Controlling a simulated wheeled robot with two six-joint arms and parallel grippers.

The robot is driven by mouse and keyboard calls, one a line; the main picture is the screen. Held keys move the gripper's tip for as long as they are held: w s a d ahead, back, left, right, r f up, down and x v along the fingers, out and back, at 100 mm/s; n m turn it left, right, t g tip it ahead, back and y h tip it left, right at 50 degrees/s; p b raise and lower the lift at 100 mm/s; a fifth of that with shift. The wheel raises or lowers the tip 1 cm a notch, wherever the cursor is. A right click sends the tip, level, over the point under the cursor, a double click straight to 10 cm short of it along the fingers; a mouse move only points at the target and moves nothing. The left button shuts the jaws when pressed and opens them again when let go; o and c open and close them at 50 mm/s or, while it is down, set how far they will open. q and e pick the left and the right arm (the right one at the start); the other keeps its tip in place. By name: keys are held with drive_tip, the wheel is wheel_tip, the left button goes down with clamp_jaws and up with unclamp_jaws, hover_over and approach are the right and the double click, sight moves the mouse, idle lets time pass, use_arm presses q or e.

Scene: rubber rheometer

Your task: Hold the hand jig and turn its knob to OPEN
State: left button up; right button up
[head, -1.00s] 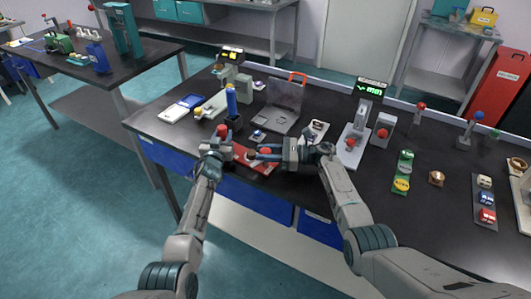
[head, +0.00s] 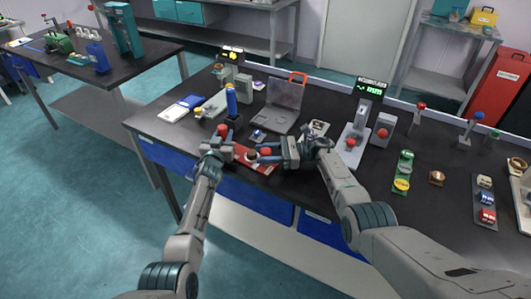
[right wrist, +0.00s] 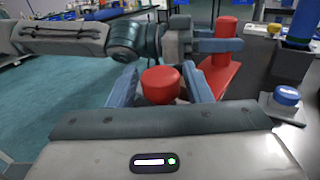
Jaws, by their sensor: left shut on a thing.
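The hand jig has a flat red base (head: 258,166) at the table's front edge. Its upright red post shows in the right wrist view (right wrist: 225,28). My left gripper (head: 222,136) is shut on this post. A round red knob (head: 266,150) stands to the right of the post. My right gripper (head: 264,154) is around it with a finger on each side. In the right wrist view the knob (right wrist: 160,84) sits between the fingers, with narrow gaps showing, so this gripper looks open. I cannot read any OPEN mark or the knob's setting.
A blue-topped bottle (head: 231,101) stands just behind the left gripper. A device with a lit display (head: 373,87) stands to the right. Several coloured buttons (head: 402,170) lie farther right.

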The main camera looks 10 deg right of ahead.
drive_tip(key=shift+o, duration=0.4)
drive_tip(key=shift+d, duration=0.15)
drive_tip(key=shift+d, duration=0.35)
drive_tip(key=d, duration=1.1)
drive_tip(key=shift+s, duration=0.3)
